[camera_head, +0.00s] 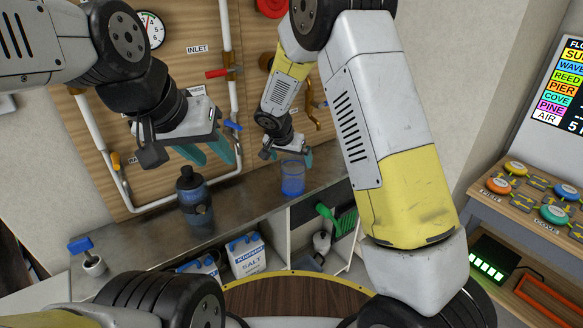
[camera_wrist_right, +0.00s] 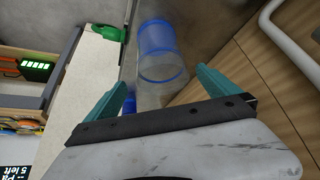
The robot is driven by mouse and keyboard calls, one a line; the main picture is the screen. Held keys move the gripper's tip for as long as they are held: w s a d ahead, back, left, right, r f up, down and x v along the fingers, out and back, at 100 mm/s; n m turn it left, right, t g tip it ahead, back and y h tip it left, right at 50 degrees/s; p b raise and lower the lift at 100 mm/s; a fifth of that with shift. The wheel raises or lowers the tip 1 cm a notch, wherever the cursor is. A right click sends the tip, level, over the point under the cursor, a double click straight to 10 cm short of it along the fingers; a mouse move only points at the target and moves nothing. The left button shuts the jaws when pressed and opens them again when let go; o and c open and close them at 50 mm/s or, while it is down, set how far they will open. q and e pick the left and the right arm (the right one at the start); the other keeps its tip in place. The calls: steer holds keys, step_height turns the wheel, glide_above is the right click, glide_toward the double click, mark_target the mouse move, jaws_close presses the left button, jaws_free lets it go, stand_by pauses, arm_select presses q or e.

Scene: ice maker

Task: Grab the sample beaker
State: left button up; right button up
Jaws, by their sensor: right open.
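The sample beaker (camera_head: 292,179) is a clear cup with blue bands, standing on the grey counter in the head view. In the right wrist view the beaker (camera_wrist_right: 160,52) lies ahead of the fingertips. My right gripper (camera_head: 288,156) is just above and behind the beaker in the head view. In the right wrist view my right gripper (camera_wrist_right: 165,85) has its teal fingers spread wide with nothing held between them. My left gripper (camera_head: 207,152) hangs above the counter near the dark bottle, its teal fingers apart and nothing seen between them.
A dark bottle (camera_head: 194,200) stands on the counter (camera_head: 240,203) left of the beaker. Salt boxes (camera_head: 246,256) sit below. The pipe panel (camera_head: 185,65) rises close behind.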

steer(key=x, duration=0.6)
steer(key=shift+a+f, duration=0.1)
steer(key=shift+f, duration=0.2)
steer(key=c, duration=2)
steer(key=shift+r, duration=0.1)
